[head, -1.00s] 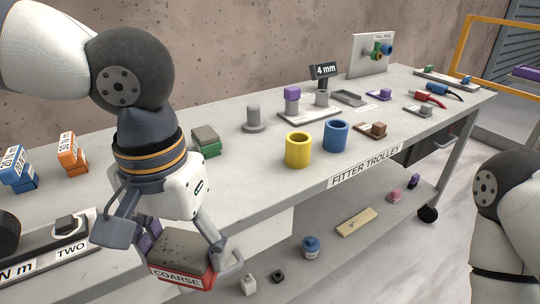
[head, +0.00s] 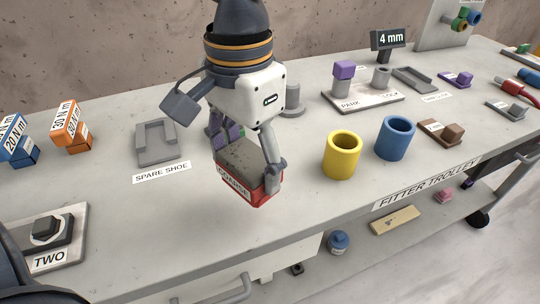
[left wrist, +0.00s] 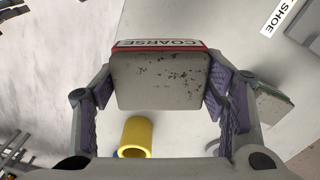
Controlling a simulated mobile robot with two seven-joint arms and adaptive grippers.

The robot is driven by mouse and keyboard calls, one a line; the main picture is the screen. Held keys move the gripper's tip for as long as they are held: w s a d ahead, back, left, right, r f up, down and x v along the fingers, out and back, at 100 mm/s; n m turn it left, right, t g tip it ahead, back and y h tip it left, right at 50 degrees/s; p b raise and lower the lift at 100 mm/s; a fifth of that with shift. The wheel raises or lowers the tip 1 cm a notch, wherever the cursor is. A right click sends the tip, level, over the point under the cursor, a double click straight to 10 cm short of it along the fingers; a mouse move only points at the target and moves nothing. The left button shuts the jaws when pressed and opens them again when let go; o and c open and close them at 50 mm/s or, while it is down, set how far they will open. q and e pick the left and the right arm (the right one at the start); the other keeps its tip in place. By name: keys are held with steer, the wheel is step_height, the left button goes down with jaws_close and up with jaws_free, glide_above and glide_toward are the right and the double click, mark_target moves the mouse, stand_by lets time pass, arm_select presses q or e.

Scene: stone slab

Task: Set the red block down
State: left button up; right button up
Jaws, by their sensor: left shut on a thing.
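The red block (head: 239,194) has a grey, speckled face and a label reading COARSE. My left gripper (head: 246,160) is shut on it, with one finger on each side. The block is over the trolley top in the head view, slightly tilted; I cannot tell whether it touches the surface. In the left wrist view the block (left wrist: 160,80) sits between the purple finger pads, its red edge and label at the top. My right gripper is not in view.
An empty grey holder (head: 156,143) labelled SPARE SHOE lies left of the block. A yellow cup (head: 341,156) and a blue cup (head: 395,139) stand to the right. A green-edged block (left wrist: 273,105) shows beside my gripper. Bare trolley top (head: 150,225) lies in front.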

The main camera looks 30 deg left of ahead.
mark_target(252, 142)
arm_select(q)
steer(key=w+f, duration=0.1)
steer(key=w+a+f, duration=0.1)
steer(key=f, duration=0.1)
steer(key=shift+w+f, duration=0.3)
steer(key=shift+w, duration=0.05)
steer(key=shift+f, duration=1.3)
steer(key=shift+f, duration=0.15)
steer(key=o, duration=1.4)
step_height(252, 142, up, 12)
steer(key=shift+r, duration=0.15)
